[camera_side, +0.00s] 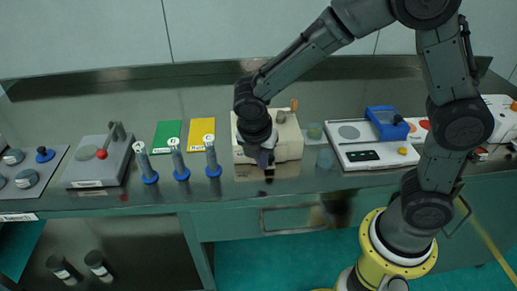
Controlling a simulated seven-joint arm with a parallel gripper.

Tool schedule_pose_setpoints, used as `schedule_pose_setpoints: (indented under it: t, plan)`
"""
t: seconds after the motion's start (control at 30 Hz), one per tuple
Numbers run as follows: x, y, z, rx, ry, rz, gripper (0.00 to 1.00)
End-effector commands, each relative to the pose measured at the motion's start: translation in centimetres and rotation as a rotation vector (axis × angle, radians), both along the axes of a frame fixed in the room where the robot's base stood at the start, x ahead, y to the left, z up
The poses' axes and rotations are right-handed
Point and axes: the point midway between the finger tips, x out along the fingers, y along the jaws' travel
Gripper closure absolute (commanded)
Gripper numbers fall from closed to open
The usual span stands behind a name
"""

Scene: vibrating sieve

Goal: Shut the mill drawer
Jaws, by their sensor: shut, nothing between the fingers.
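The mill is a cream-coloured box (289,146) on the bench, right of centre, with a small brown knob (294,104) at its top. My gripper (268,178) points down at the mill's front face, near the bench's front edge. Its fingers are closed with nothing visible between them. My wrist and gripper cover the front left of the mill, so I cannot see the mill drawer or how far it stands out. I cannot tell whether the fingers touch it.
Several blue-based cylinders (177,160) stand left of the mill, with green (166,137) and yellow (201,133) cards behind. A grey device with a red knob (101,154) is farther left. A white panel with a blue box (386,123) lies right. Clear cups (325,158) stand beside the mill.

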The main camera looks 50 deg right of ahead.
Motion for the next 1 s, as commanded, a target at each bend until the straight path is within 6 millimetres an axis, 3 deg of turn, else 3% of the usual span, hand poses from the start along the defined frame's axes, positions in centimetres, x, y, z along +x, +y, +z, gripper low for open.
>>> schedule_pose_setpoints:
  t: [0.1, 0.4, 0.67, 0.77, 0.87, 1.0]
  plan:
    - [-0.5, 2.1, 1.2, 0.004, -0.007, 0.005, 1.00]
    - [-1.1, 3.9, 7.2, 0.006, -0.005, 0.001, 1.00]
    - [-1.4, 4.5, 9.6, 0.006, -0.002, -0.002, 1.00]
    - [-1.2, 3.5, 10.7, 0.017, -0.024, -0.032, 1.00]
    - [-1.6, 1.2, 13.0, 0.047, -0.081, -0.092, 1.00]
    - [-4.8, -2.9, 16.0, 0.129, -0.184, -0.259, 1.00]
